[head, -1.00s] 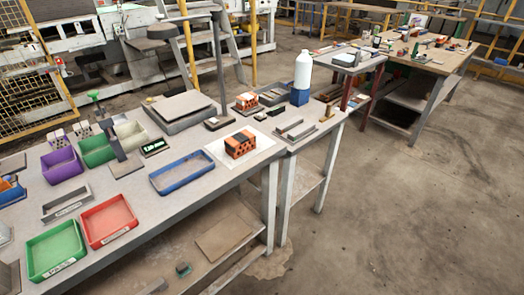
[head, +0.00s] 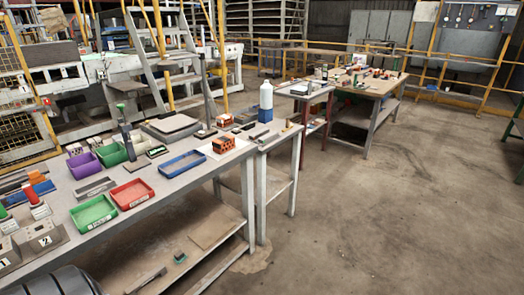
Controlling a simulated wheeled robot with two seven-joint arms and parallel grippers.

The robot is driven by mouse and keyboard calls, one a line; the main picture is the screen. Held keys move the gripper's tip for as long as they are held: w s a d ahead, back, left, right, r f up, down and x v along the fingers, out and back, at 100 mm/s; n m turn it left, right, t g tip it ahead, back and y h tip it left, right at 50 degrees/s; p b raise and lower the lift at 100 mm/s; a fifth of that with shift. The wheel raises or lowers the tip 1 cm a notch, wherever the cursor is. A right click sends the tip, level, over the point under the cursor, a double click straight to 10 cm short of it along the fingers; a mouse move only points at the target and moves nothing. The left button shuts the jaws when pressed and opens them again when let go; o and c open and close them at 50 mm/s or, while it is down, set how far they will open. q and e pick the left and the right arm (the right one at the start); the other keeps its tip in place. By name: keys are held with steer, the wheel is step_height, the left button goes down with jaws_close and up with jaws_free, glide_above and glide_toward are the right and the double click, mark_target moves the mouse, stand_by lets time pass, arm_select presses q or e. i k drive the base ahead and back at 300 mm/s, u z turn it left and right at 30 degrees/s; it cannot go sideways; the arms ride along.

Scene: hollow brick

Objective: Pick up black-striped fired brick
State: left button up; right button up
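An orange fired brick with black markings (head: 223,144) sits on a white sheet (head: 238,146) near the right end of the long grey workbench (head: 180,185). At this distance I cannot tell whether its markings are stripes. A second orange brick (head: 224,120) with dark marks stands farther back on the bench, left of a white bottle with a blue base (head: 265,103). Neither of my grippers is in view.
Blue (head: 183,163), red (head: 132,193) and green (head: 94,214) trays line the bench's front edge. A second workbench (head: 365,85) stands at the back right. Open concrete floor (head: 380,210) lies right of the long bench. A dark ribbed object (head: 60,282) shows bottom left.

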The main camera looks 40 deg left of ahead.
mark_target(225, 143)
steer(key=z, duration=0.35)
steer(key=i, duration=2.45)
steer(key=u, duration=0.25)
